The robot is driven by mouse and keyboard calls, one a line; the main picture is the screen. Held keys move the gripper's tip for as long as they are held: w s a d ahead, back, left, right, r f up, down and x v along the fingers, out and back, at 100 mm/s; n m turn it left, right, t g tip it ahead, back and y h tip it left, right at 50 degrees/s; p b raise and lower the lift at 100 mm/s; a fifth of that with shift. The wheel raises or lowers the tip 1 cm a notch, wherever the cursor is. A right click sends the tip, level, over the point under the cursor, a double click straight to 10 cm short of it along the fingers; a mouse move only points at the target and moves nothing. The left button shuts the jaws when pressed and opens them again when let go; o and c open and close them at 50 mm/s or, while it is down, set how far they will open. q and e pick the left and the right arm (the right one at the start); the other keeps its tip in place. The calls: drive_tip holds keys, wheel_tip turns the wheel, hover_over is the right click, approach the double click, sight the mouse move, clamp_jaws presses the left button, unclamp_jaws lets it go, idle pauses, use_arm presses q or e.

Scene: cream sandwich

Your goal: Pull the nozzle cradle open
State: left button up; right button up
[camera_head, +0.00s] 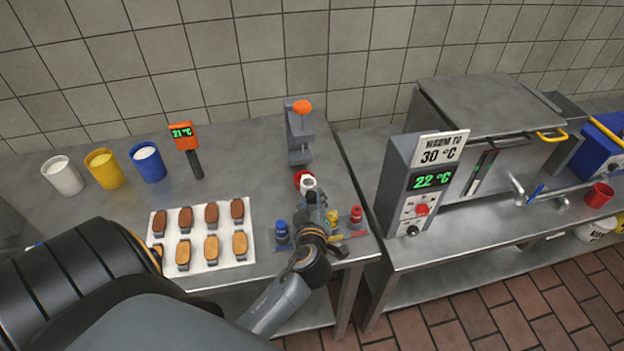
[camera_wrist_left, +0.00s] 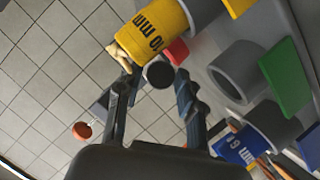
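My left gripper (camera_head: 317,207) reaches over the front of the left bench, among the nozzles. In the left wrist view its two fingers (camera_wrist_left: 155,100) stand apart, with a dark round knob-like end (camera_wrist_left: 160,74) between and beyond their tips; I cannot tell whether they touch it. A yellow nozzle marked 10 MM (camera_wrist_left: 158,30) is just beyond the fingers. A blue nozzle marked 6 MM (camera_wrist_left: 240,148) stands to their right; it also shows in the head view (camera_head: 281,230). A red nozzle (camera_head: 356,215) is right of the gripper. I cannot tell which part is the cradle; my gripper hides much there.
A grey stand with an orange knob (camera_head: 302,107) rises behind the gripper. A white tray (camera_head: 203,258) of brown pieces lies left. Three cups and an orange thermometer (camera_head: 185,136) stand behind it. A control unit (camera_head: 417,190) stands on the right bench, across a gap.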

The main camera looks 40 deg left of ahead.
use_arm(q)
drive_tip(key=shift+o, duration=0.5)
drive_tip(key=shift+a, duration=0.1)
drive_tip(key=shift+s+d, duration=0.2)
drive_tip(key=shift+d, duration=0.05)
drive_tip(key=v, duration=0.7)
drive_tip(key=shift+a, duration=0.1)
use_arm(e)
drive_tip(key=shift+d, duration=0.8)
drive_tip(key=shift+s, duration=0.1)
